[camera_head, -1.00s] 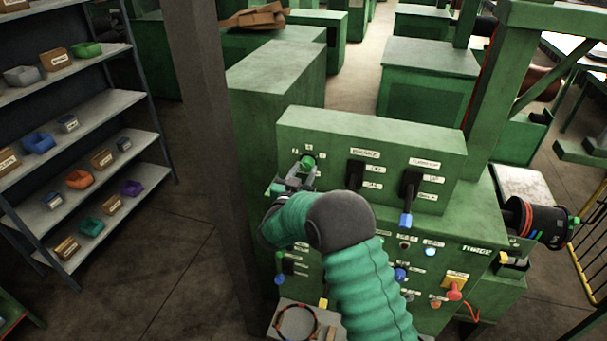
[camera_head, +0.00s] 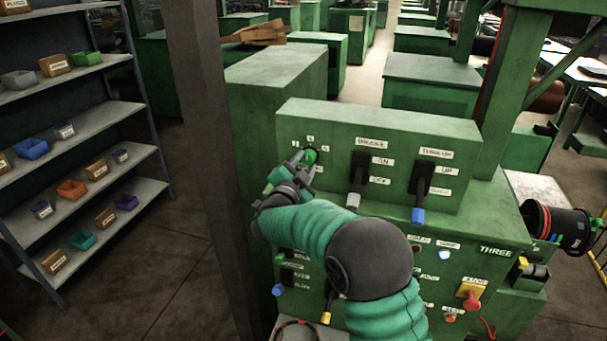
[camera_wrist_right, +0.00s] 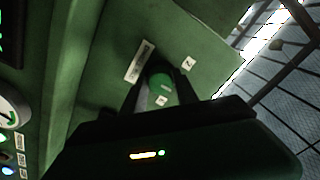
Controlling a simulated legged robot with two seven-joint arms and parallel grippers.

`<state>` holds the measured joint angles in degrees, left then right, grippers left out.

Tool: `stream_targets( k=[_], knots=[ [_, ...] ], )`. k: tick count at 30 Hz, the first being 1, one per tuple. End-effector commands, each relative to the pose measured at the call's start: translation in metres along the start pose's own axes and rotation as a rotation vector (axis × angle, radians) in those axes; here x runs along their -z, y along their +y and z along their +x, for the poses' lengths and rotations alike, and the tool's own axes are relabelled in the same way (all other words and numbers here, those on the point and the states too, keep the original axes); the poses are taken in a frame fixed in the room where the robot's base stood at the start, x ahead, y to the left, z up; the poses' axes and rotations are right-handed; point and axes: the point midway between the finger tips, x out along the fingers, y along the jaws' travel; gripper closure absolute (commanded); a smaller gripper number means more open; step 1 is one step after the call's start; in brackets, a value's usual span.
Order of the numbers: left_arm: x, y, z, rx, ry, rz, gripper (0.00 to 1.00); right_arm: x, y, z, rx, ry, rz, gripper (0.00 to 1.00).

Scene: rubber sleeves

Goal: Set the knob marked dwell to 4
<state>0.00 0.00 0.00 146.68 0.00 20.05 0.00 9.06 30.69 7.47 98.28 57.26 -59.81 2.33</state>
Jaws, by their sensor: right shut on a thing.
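A round green knob (camera_head: 311,156) sits at the left end of the upper green control box (camera_head: 400,135), with small white number labels around it. My right gripper (camera_head: 302,160) is at the knob, its fingers shut on it from both sides. In the right wrist view the green knob (camera_wrist_right: 160,88) lies between the dark fingers of the gripper (camera_wrist_right: 153,85), with white labels beside it. The labels are too small to read, so I cannot tell which number the knob points to. My left gripper is not in view.
Two lever switches, one with a grey tip (camera_head: 357,180) and one with a blue tip (camera_head: 420,190), stand right of the knob. A red button on yellow (camera_head: 471,298) is lower right. A brown post (camera_head: 205,150) and shelves with bins (camera_head: 85,130) stand left.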

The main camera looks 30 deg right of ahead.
Motion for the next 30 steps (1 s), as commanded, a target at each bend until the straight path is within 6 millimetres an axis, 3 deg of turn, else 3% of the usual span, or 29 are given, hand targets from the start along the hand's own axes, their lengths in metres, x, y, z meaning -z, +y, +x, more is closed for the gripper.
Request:
stream_targets(
  k=[6,20,21,25,30],
  knots=[
    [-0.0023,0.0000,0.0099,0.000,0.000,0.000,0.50,0.0037,-0.0007,0.0011,0.002,0.009,0.061,1.00],
    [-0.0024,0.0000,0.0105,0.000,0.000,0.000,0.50,0.0048,-0.0008,0.0012,0.000,0.010,0.074,1.00],
    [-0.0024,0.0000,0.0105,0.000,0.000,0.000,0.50,0.0047,-0.0007,0.0012,0.000,0.010,0.074,0.62],
    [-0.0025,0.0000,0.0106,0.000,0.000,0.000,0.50,0.0034,-0.0004,0.0010,0.000,0.007,0.073,0.45],
    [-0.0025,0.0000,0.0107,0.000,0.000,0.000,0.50,0.0011,-0.0001,0.0012,-0.001,0.004,0.072,0.43]
  ],
)
